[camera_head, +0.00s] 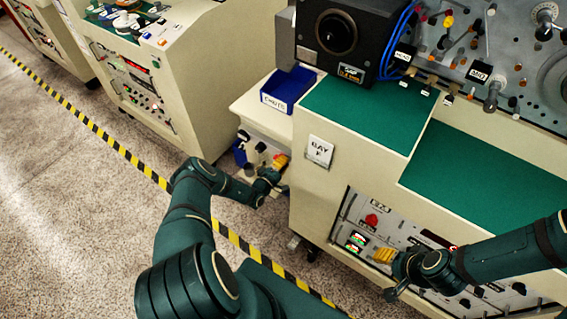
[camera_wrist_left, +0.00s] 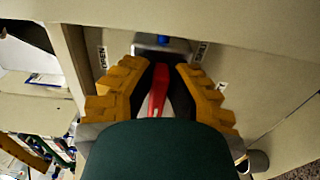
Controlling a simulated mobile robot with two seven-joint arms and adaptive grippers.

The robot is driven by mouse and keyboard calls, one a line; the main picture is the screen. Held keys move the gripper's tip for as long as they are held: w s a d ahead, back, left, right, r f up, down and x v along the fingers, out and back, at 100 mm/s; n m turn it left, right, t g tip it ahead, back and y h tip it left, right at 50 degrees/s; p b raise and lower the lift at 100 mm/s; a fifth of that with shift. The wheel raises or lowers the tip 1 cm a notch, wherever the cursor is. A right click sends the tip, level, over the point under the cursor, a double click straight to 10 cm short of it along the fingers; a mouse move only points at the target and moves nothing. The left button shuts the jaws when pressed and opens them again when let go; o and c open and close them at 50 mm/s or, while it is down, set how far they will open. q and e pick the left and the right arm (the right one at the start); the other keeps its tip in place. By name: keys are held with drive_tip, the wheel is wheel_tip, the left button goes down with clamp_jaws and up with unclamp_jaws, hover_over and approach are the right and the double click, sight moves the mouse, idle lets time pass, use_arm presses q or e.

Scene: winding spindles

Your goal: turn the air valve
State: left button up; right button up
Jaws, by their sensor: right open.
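The air valve's red handle (camera_wrist_left: 158,88) shows in the left wrist view, running lengthwise between the dark finger pads. A grey block with a blue part (camera_wrist_left: 162,40) is beyond its far end. Labels flank it, the left one (camera_wrist_left: 102,58) reading OPEN. My left gripper (camera_wrist_left: 160,72) is shut on the red handle; its palm hides the near part. In the head view my left gripper (camera_head: 281,161) is at the low cream side unit. My right gripper (camera_head: 384,256) is open and empty in front of the lower control panel.
A blue bin (camera_head: 288,90) stands on the low unit's top (camera_head: 262,104). The cream cabinet (camera_head: 318,185) marked BAY rises to its right. A red knob (camera_head: 371,220) is on the panel near my right gripper. Yellow-black tape (camera_head: 120,150) crosses the open floor.

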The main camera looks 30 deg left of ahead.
use_arm(q)
drive_tip(key=o, duration=0.4)
drive_tip(key=shift+o, duration=0.2)
drive_tip(key=s, duration=1.2)
drive_tip(key=shift+a, duration=0.45)
